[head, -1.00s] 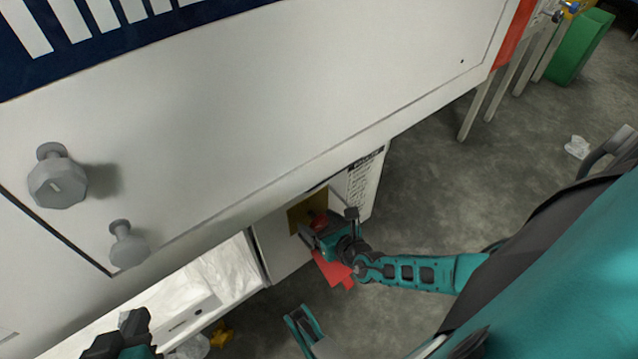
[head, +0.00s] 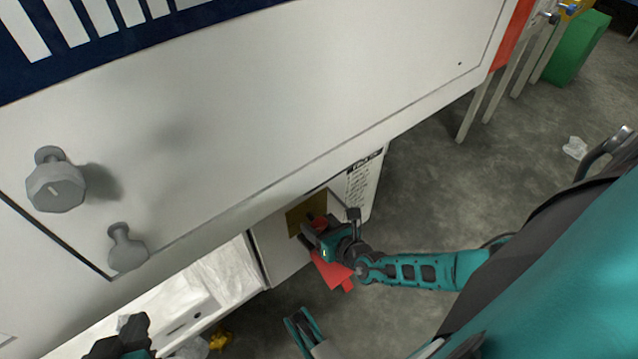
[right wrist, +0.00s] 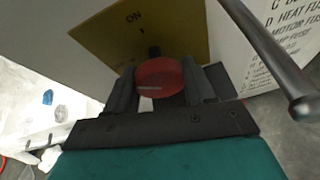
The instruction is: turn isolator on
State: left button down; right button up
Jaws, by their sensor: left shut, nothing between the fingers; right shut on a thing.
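The isolator is a red round knob (right wrist: 160,78) on a yellow plate (right wrist: 150,30) lettered "ON" above it. In the head view the yellow plate (head: 306,216) is on the front of a white box under the large white cabinet. My right gripper (head: 316,230) is at the knob, and its body hides most of the knob there. In the right wrist view the dark fingers of my right gripper (right wrist: 170,88) stand on both sides of the knob, shut on it. My left gripper (head: 130,330) is shut and empty at the bottom left, away from the isolator.
The white cabinet (head: 250,100) overhangs the isolator box, with grey knobs (head: 56,185) on its face. A red piece (head: 330,270) hangs below my right gripper. A printed white panel (head: 365,185) is right of the plate. Grey floor (head: 430,190) lies open to the right.

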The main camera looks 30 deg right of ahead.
jog(key=m+y, duration=0.1)
jog(key=m, duration=0.1)
jog(key=m+y, duration=0.2)
jog(key=shift+w+r, duration=0.15)
jog(key=m+y, duration=0.1)
jog(key=m, duration=0.2)
jog(key=shift+y, duration=0.3)
jog(key=shift+t, duration=0.3)
jog(key=o, duration=1)
